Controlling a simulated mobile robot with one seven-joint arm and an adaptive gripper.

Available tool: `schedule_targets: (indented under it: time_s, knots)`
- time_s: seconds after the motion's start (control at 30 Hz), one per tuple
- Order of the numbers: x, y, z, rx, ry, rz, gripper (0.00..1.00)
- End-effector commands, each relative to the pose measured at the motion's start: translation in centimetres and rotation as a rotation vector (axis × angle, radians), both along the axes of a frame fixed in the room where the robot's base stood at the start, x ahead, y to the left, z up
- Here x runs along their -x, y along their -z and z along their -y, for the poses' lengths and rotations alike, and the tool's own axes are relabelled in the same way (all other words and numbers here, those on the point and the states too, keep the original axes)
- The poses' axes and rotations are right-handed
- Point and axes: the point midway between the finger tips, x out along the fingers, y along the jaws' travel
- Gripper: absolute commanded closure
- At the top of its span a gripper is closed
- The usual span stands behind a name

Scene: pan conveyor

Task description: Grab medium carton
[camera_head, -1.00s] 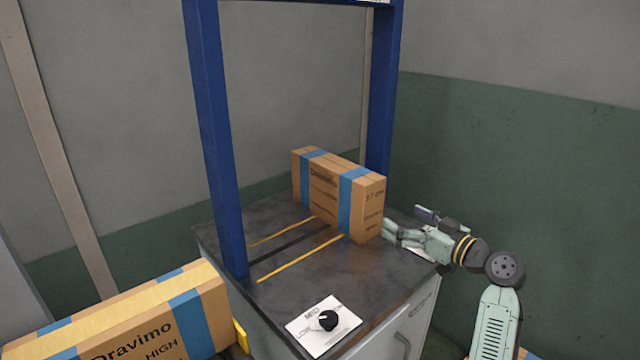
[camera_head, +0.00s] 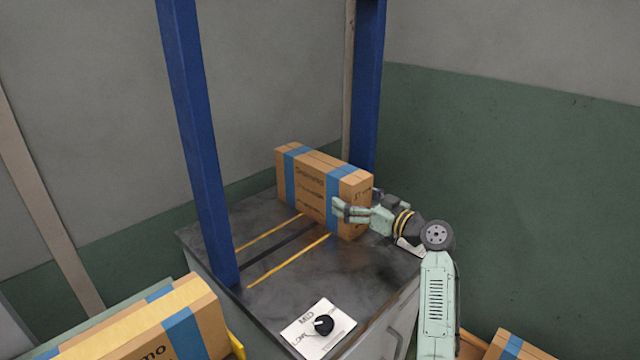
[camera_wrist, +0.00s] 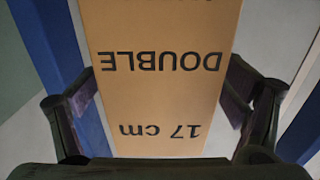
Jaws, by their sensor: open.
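The medium carton (camera_head: 311,189) is a brown box with blue bands, standing upright on the dark worktop (camera_head: 365,272) between the blue posts. My gripper (camera_head: 355,205) is at the carton's right end, with one finger showing in front of its long face near the blue band. In the wrist view the carton's end face (camera_wrist: 160,45), printed "DOUBLE" and "17 cm" upside down, lies between the open fingers (camera_wrist: 165,100). A finger stands on each side of it. I cannot tell whether either finger touches the carton.
Blue posts (camera_head: 190,130) and (camera_head: 368,85) rise left of and behind the carton. A plate with a black dial (camera_head: 323,325) is on the worktop's front. Another large carton (camera_head: 150,330) is at lower left, and smaller ones (camera_head: 512,346) at lower right.

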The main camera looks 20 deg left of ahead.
Motion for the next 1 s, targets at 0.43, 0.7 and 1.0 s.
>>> schedule_targets:
  time_s: [0.43,0.7,1.0]
  knots:
    - [-1.0,0.1,-2.5,0.000,0.001,0.001,0.10]
    - [-1.0,0.0,-2.5,0.000,0.001,0.001,0.27]
    - [-1.0,0.0,-2.5,0.000,0.001,0.001,0.47]
